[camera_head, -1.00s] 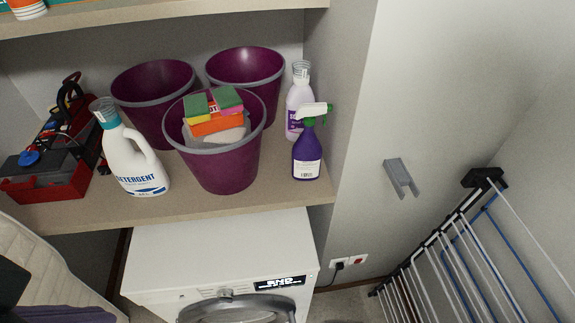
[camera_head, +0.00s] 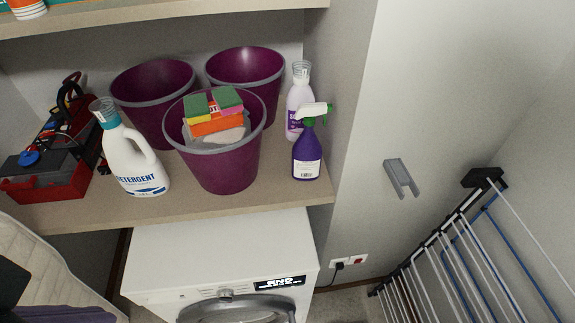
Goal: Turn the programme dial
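The white washing machine (camera_head: 220,252) stands under the shelf, with its top and upper front in view. The programme dial (camera_head: 225,293) is a small grey knob at the middle of the front panel, above the round door (camera_head: 235,308), which is cut off by the lower edge. A dark display (camera_head: 279,284) with white text reading "END" sits to the right of the dial. Neither gripper can be made out. A dark shape at the lower left edge is too cropped to identify.
The shelf (camera_head: 290,205) above the machine holds purple buckets (camera_head: 217,168), a detergent bottle (camera_head: 130,160), a spray bottle (camera_head: 307,155) and a red toolbox (camera_head: 50,175). A drying rack (camera_head: 450,245) leans at the right. An ironing-board-like padded panel (camera_head: 40,270) stands at the lower left.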

